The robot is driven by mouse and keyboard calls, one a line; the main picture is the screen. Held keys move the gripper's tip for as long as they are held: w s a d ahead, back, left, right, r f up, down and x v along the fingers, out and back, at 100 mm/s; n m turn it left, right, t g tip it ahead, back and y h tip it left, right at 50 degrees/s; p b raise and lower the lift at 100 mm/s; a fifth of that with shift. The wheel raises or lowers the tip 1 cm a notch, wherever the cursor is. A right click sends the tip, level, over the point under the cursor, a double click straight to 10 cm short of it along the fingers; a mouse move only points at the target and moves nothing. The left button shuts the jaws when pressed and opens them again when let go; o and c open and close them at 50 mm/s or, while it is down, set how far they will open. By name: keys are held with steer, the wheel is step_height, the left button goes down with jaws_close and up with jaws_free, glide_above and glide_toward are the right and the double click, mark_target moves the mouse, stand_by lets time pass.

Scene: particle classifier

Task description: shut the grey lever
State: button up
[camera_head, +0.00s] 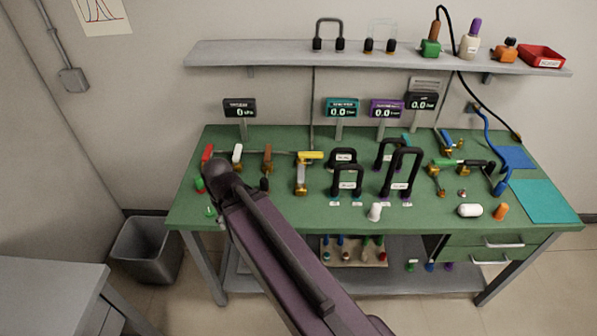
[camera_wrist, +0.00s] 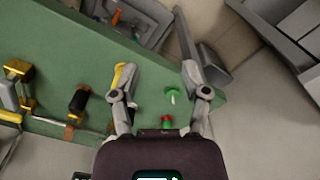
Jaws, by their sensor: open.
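A grey lever (camera_head: 301,174) with brass fittings stands upright-looking on the green bench, just below a yellow handle. In the wrist view, what looks like the same grey lever (camera_wrist: 9,95) is at the left edge, partly cut off, with brass beside it. My gripper (camera_wrist: 160,88) is open, its two fingers apart over the bench's left end, well to one side of the grey lever and not touching it. A green piece (camera_wrist: 172,94) and a red piece (camera_wrist: 167,121) show between the fingers. In the head view my arm hides the gripper.
A black handle (camera_wrist: 79,99) lies between my gripper and the grey lever. Red (camera_head: 207,152), white (camera_head: 238,152) and brown (camera_head: 267,153) handles line the bench's back left. Black-framed loops (camera_head: 348,180) stand to the right. A grey bin (camera_head: 145,250) is on the floor.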

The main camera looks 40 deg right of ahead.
steer(key=shift+w+d, duration=0.2)
steer(key=c, duration=0.3)
steer(key=shift+w+d+r, duration=0.1)
steer(key=shift+w+d, duration=0.15)
jaws_close()
steer(key=w+d+r+n+y+p, duration=0.1)
steer(key=w+d+n, duration=0.2)
steer(key=d, duration=0.6)
steer(key=w+d+r+n+t+y, duration=0.1)
steer(key=w+d+n, duration=0.3)
steer(key=d, duration=0.6)
steer(key=w+d+r+n+t+y+p, duration=0.1)
steer(key=w+d+n, duration=0.2)
steer(key=d, duration=0.7)
steer(key=shift+w+r+n+p, duration=0.3)
steer(key=shift+w+n, duration=0.1)
steer(key=shift+w, duration=0.75)
